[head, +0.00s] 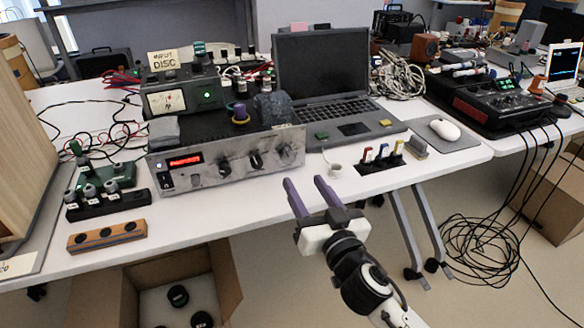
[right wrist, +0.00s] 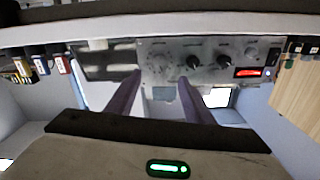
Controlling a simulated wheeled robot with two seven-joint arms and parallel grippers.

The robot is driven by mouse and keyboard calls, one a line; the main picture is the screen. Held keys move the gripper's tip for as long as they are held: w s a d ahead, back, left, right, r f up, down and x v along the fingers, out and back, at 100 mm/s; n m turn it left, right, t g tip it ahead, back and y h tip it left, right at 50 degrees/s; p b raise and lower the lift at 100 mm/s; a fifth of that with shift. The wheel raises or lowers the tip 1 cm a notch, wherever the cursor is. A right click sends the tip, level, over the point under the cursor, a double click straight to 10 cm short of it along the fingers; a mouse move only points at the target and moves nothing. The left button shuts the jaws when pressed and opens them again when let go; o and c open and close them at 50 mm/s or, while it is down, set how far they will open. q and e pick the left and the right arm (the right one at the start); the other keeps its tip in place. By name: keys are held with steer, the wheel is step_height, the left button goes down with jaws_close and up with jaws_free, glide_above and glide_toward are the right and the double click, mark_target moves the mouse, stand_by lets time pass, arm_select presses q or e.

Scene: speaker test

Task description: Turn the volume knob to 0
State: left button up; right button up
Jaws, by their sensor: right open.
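The amplifier (head: 215,172) is a silver box on the table with a red lit display on its front. Its front has two dark knobs (head: 255,161) and a larger silver knob (head: 286,153) at the right end. Their labels are too small to read, so I cannot tell which is the volume knob or its setting. My right gripper (head: 304,181) is open and empty, in front of the amplifier's right end and apart from it. In the right wrist view the panel appears upside down, with the silver knob (right wrist: 158,65) just beyond the purple fingers. My left gripper is out of view.
A laptop (head: 320,75) stands behind, right of the amplifier. A wooden block (head: 106,235) lies front left. The table in front of the amplifier is clear. An open cardboard box (head: 100,300) is below.

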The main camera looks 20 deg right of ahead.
mark_target(289, 159)
steer(key=w, duration=0.9)
steer(key=shift+w+a, duration=0.1)
steer(key=shift+w, duration=0.2)
steer(key=c, duration=1.1)
steer(key=shift+o, duration=0.2)
steer(key=shift+n, duration=0.3)
